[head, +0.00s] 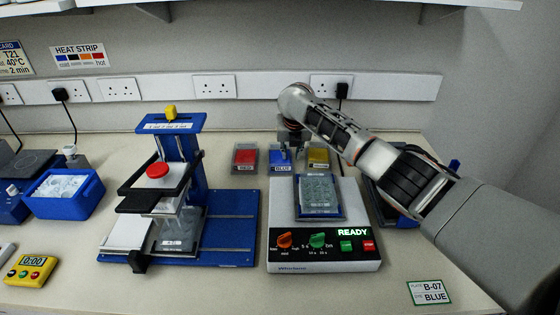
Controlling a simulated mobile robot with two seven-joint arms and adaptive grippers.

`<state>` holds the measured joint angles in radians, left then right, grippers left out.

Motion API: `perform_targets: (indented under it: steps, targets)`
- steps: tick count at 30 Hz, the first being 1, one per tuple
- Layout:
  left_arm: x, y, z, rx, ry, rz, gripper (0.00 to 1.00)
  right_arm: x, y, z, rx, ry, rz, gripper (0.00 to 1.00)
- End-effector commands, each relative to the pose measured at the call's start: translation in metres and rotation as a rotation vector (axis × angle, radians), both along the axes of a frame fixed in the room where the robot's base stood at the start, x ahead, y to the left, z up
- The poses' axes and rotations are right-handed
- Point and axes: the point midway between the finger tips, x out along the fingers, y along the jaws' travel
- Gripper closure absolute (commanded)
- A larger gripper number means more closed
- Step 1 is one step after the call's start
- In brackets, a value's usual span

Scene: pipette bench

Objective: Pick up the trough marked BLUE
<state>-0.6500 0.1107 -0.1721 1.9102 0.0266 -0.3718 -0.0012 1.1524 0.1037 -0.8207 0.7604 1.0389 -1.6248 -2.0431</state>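The trough marked BLUE (281,168) stands on the bench behind the white device, between a red-filled trough (245,158) on its left and a yellow-filled trough (318,157) on its right. My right gripper (284,152) reaches down over the BLUE trough from the right, with its fingers at the trough's upper part. The fingers are small and dark here, and I cannot tell whether they are open or closed on it. My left gripper is not in view.
A white device reading READY (350,250) carries a clear plate (320,196) in front of the troughs. A blue stand (228,232) is at left. A blue ice box (64,192) and yellow timer (29,270) are further left. A card reads B-07 BLUE (430,292).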

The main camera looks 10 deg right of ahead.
Motion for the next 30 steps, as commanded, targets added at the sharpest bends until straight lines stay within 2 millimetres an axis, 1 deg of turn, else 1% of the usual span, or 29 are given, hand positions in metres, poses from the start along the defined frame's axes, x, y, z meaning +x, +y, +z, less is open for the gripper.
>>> perform_targets:
  steps: [18,19,20,21,30]
  targets:
    - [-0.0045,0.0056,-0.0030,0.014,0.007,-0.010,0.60,-0.0003,0.0000,-0.0049,0.000,0.001,0.000,0.78]
    - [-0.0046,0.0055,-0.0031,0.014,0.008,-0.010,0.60,-0.0003,0.0000,-0.0049,0.000,0.001,0.000,0.81]
    - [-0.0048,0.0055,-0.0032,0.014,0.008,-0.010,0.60,-0.0003,0.0000,-0.0049,0.000,0.001,0.000,0.89]
    - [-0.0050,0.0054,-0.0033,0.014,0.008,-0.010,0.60,-0.0003,0.0000,-0.0049,0.000,0.001,0.000,0.99]
    - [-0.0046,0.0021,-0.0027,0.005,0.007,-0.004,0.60,0.0001,0.0003,-0.0042,0.001,0.000,0.000,1.00]
